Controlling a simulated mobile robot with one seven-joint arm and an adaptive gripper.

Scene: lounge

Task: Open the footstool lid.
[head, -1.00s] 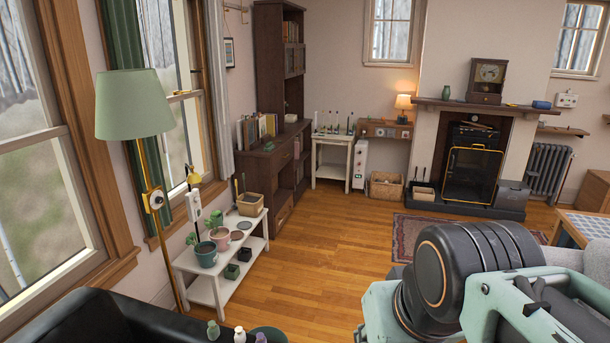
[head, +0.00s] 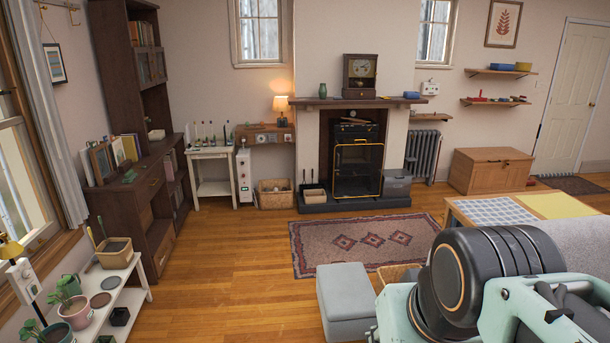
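The footstool (head: 346,295) looks like a grey upholstered box. It stands on the wood floor at the lower middle of the head view, in front of the patterned rug. Its top looks flat and shut, and its right side is partly hidden by my arm and a wicker basket. My arm fills the lower right of the head view, close to the camera. No gripper fingertips show, so my gripper's opening cannot be seen.
The wicker basket (head: 395,274) is right beside the footstool. A table (head: 462,216) and a grey sofa edge (head: 590,237) lie at the right. A white plant bench (head: 132,291) stands at the left. Open floor (head: 225,270) lies left of the footstool.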

